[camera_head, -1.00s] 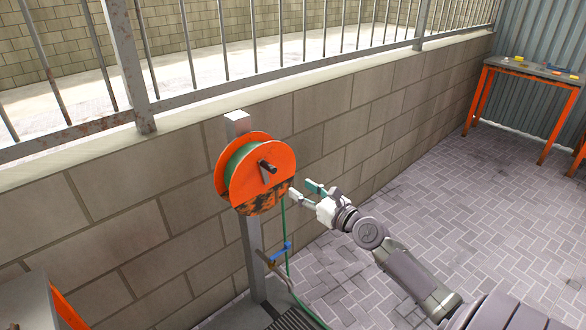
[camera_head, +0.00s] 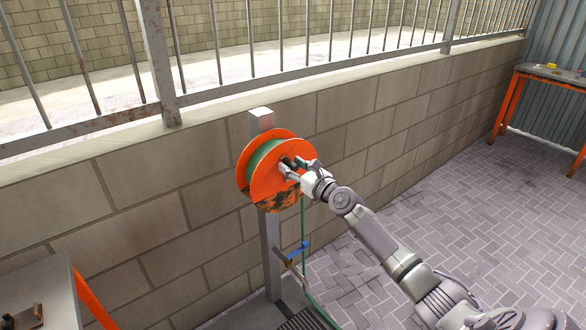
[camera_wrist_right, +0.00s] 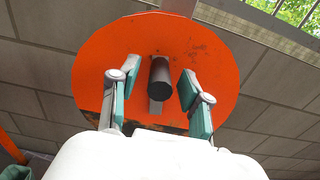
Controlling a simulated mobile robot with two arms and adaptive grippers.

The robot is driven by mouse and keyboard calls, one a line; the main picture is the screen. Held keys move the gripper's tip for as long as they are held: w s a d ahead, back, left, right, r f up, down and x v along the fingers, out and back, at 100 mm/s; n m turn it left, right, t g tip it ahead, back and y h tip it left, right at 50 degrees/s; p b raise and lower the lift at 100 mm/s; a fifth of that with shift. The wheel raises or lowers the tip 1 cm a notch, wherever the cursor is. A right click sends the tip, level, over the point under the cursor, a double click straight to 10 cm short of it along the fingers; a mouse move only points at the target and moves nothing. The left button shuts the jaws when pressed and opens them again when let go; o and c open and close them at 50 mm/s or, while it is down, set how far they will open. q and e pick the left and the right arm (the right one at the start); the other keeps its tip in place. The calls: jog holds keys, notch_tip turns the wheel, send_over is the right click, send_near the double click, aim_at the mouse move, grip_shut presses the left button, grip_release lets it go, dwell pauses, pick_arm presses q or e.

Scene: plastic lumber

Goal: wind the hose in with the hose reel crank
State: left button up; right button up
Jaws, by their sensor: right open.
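The orange hose reel (camera_head: 262,182) with green hose wound on it is mounted on a grey post (camera_head: 270,255) in front of the block wall. Its dark crank handle (camera_wrist_right: 160,78) points toward the camera in the right wrist view. My right gripper (camera_head: 296,166) is at the reel's face; in the wrist view the same gripper (camera_wrist_right: 160,92) is open, with one finger on each side of the handle and gaps between. In the head view the fingers partly hide the handle. The green hose (camera_head: 303,225) hangs down from the reel. My left gripper is not in view.
A blue-handled tap (camera_head: 298,248) is on the post below the reel. A grey table (camera_head: 45,290) with orange legs stands at the lower left, another table (camera_head: 550,76) at the far right. The paved floor right of the reel is clear.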

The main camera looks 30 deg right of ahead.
grip_shut()
dwell(0.3)
